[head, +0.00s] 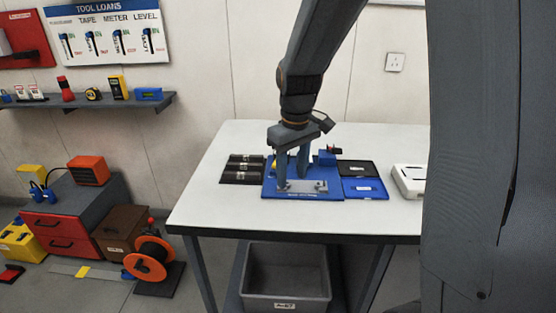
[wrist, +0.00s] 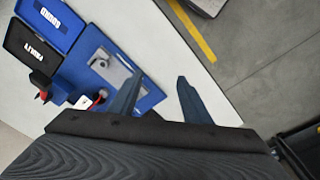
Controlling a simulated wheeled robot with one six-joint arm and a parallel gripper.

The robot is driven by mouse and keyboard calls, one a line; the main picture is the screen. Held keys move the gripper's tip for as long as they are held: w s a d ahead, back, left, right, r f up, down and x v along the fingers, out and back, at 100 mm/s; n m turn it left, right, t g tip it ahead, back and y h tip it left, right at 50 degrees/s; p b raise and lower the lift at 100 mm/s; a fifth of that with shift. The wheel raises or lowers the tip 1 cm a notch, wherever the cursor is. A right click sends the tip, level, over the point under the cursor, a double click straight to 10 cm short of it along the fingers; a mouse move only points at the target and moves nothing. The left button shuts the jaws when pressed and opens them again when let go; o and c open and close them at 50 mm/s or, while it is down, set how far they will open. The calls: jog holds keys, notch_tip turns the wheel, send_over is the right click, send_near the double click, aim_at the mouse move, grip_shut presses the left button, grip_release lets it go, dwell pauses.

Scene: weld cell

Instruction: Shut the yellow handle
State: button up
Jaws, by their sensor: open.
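A small patch of yellow (head: 274,164), likely the yellow handle, shows in the head view beside my gripper's left finger. Most of it is hidden, so its position cannot be told. No yellow handle shows in the wrist view. My gripper (head: 291,173) is open and empty, pointing down over the blue board (head: 334,191) on the white table. In the wrist view its two fingers (wrist: 160,84) stand apart near the edge of the blue board (wrist: 148,99). A grey metal plate (head: 313,186) lies on the board; it also shows in the wrist view (wrist: 109,68).
A blue block (head: 327,158) with a red part stands at the board's back right. Black and blue trays (head: 365,188) lie right of the board, dark cases (head: 241,170) left. A white device (head: 408,180) sits farther right. The table's front left (head: 215,210) is clear.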

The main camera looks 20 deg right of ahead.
jog(key=w+n+b, duration=0.1)
jog(key=w+n, duration=0.1)
jog(key=w, duration=0.4)
jog(key=w+n+b, duration=0.1)
jog(key=w+n, duration=0.1)
jog(key=w, duration=0.5)
jog(key=w+n+b, duration=0.1)
jog(key=w+n, duration=0.2)
jog(key=w, duration=0.4)
jog(key=shift+d+r+g, duration=0.15)
jog(key=shift+d+g, duration=0.2)
jog(key=shift+g, duration=0.05)
jog(key=shift+w, duration=0.1)
notch_tip(320, 180, down, 8)
jog(key=shift+r+p, duration=0.2)
jog(key=shift+p, duration=0.45)
jog(key=shift+c, duration=0.5)
jog(key=c, duration=0.7)
